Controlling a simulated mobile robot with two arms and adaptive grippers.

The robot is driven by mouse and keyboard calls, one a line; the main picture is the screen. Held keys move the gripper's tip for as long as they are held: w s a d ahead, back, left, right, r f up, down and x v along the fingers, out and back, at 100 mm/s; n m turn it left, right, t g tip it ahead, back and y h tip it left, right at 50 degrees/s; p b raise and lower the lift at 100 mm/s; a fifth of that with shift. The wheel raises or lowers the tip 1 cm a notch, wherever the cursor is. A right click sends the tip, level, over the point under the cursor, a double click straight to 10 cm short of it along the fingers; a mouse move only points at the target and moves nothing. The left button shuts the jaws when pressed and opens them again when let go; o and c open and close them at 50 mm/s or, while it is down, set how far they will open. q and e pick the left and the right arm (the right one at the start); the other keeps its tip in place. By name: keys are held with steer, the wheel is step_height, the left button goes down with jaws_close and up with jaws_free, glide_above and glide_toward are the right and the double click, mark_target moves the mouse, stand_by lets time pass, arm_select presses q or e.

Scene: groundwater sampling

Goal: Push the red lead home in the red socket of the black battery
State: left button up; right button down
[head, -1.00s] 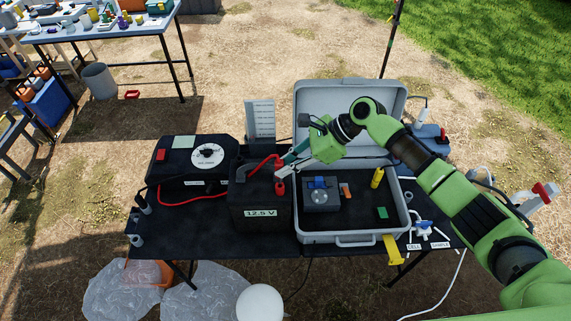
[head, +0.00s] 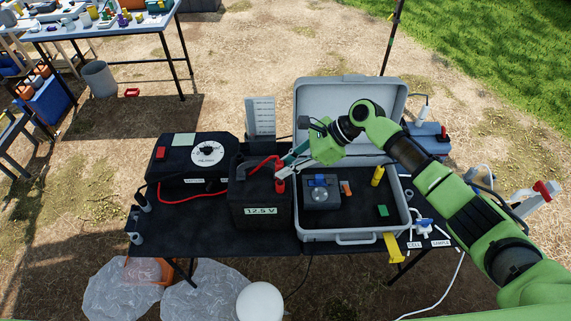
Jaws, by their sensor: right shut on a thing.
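The black battery (head: 260,197), labelled 12.5 V, stands on the black table left of the open grey case. The red lead (head: 265,161) arches over the battery top to a red plug (head: 280,168) at its right side. My right gripper (head: 284,170) is shut on that plug, with its fingers reaching in from the right. Just below the fingers, a red part (head: 280,186) shows at the battery's right edge, by the red socket. The fingers hide the meeting of plug and socket, so I cannot tell how deep the plug sits. My left gripper is not in view.
The open grey case (head: 352,238) stands close on the right, with a small device (head: 320,197) and a yellow item (head: 377,176) inside. A black controller box with a white dial (head: 207,153) stands on the left. A red cable (head: 190,199) runs in front of it.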

steer(key=shift+f+b, duration=0.4)
steer(key=shift+f, duration=1)
steer(key=c, duration=1.8)
jaws_free()
steer(key=shift+c, duration=0.2)
steer(key=shift+d+r, duration=0.15)
steer(key=v, duration=1.1)
steer(key=shift+d+r, duration=0.2)
steer(key=shift+r, duration=0.1)
